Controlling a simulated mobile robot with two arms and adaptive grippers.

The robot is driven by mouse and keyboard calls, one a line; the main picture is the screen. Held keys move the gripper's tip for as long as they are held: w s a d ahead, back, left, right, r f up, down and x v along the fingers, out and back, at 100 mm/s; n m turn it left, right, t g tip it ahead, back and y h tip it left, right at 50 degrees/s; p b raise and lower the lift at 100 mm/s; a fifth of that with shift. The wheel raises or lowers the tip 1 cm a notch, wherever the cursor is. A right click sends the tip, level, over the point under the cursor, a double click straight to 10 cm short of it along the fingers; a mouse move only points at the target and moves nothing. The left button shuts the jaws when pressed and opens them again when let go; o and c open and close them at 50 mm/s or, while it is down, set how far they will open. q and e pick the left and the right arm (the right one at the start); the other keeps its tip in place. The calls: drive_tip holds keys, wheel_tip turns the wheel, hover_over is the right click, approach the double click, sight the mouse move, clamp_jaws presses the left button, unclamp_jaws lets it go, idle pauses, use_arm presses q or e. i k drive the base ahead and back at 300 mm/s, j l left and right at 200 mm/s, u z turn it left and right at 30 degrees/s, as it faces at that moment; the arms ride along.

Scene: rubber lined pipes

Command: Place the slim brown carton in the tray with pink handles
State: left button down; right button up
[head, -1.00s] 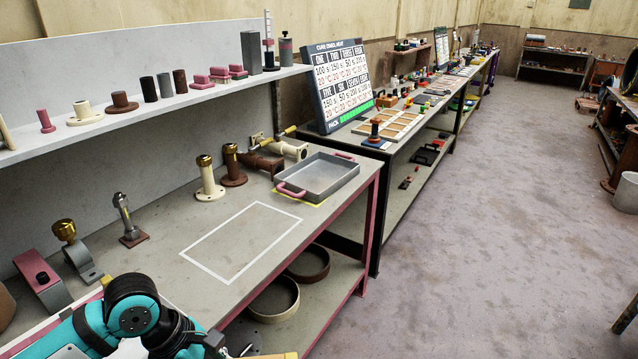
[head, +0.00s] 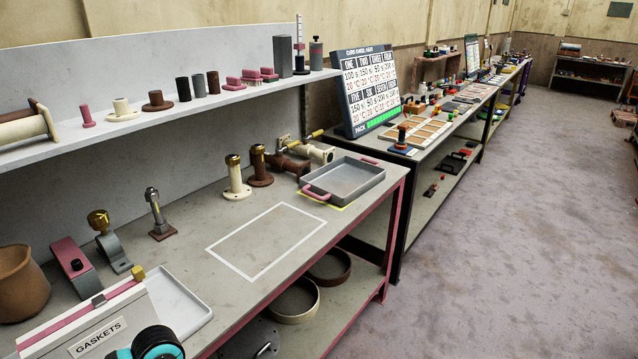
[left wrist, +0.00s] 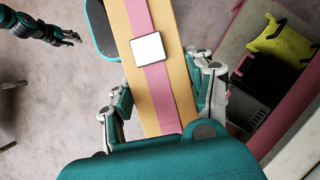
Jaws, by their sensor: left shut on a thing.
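The slim brown carton (left wrist: 178,70), tan with a pink band and a white square label, is between the fingers of my left gripper (left wrist: 160,98) in the left wrist view. The gripper is shut on it, one finger on each side. Neither shows in the head view, where only a teal part of my arm is at the bottom left. The grey tray with pink handles (head: 346,181) is at the right end of the bench in the head view and looks empty. My right gripper (left wrist: 70,37) is small at the upper left of the left wrist view, away from the carton.
A white-outlined rectangle (head: 268,240) on the bench is bare. Flanged pipes (head: 237,179) stand left of the tray. A box labelled GASKETS (head: 100,336) and a white tray (head: 180,305) are at the near left. The floor (head: 500,230) on the right is clear.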

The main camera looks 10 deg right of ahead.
sight(334, 178)
drive_tip(key=i+l+u, duration=0.25)
drive_tip(key=l+u, duration=0.2)
drive_tip(key=l, duration=0.2)
drive_tip(key=i+l+u, duration=0.1)
drive_tip(key=l+u, duration=0.15)
drive_tip(key=l, duration=0.15)
drive_tip(key=i+l+u, duration=0.1)
drive_tip(key=l, duration=0.95)
drive_tip(key=i+l+u, duration=0.15)
drive_tip(key=l, duration=0.95)
drive_tip(key=i+l+u, duration=0.1)
drive_tip(key=l, duration=1.7)
drive_tip(key=i+l, duration=0.1)
drive_tip(key=l, duration=0.6)
